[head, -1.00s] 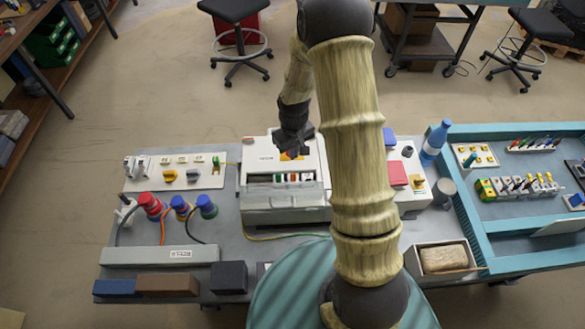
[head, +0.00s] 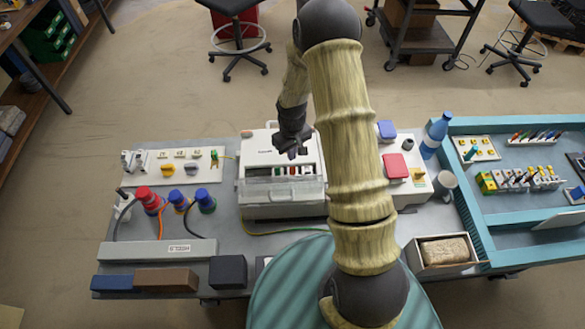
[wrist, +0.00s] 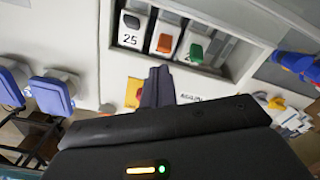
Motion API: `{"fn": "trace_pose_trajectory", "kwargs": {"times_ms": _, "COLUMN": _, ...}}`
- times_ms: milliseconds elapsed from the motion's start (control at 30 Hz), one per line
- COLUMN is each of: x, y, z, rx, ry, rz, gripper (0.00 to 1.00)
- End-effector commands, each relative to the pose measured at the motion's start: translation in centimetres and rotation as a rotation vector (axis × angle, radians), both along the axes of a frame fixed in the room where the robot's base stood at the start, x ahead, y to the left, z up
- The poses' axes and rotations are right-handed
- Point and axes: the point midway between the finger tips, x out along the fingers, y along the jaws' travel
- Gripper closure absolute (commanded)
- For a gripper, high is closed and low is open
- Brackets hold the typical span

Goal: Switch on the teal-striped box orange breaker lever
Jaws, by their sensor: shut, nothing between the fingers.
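The breaker box (head: 257,150) is a pale box in the middle of the bench, with a recessed row of levers on top. I cannot make out a teal stripe on it. The orange lever (wrist: 164,43) stands in this row between a black lever (wrist: 130,27) over the label 25 and a green lever (wrist: 195,53). The orange lever also shows in the head view (head: 292,171). My gripper (wrist: 158,72) is shut and empty, its fingertips near the orange lever beside the row's edge. It also shows in the head view (head: 292,155). I cannot tell whether it touches anything.
A yellow-orange part (wrist: 133,92) sits beside my fingers on the box face. A panel with knobs (head: 168,168) and red and blue plugs (head: 148,199) is at left. A panel with a red block (head: 395,166) and a blue bottle (head: 434,136) are at right.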

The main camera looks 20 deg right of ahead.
Motion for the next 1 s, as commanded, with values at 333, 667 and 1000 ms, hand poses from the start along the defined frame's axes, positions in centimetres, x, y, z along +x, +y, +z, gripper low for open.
{"fn": "trace_pose_trajectory", "kwargs": {"times_ms": 333, "x": 0.0, "y": 0.0, "z": -0.8, "rx": 0.000, "ry": 0.000, "rz": 0.000, "gripper": 1.00}}
{"fn": "trace_pose_trajectory", "kwargs": {"times_ms": 667, "x": 0.0, "y": 0.0, "z": -2.0, "rx": 0.000, "ry": 0.000, "rz": 0.000, "gripper": 1.00}}
{"fn": "trace_pose_trajectory", "kwargs": {"times_ms": 1000, "x": 0.0, "y": 0.0, "z": -4.2, "rx": -0.001, "ry": 0.000, "rz": 0.000, "gripper": 1.00}}
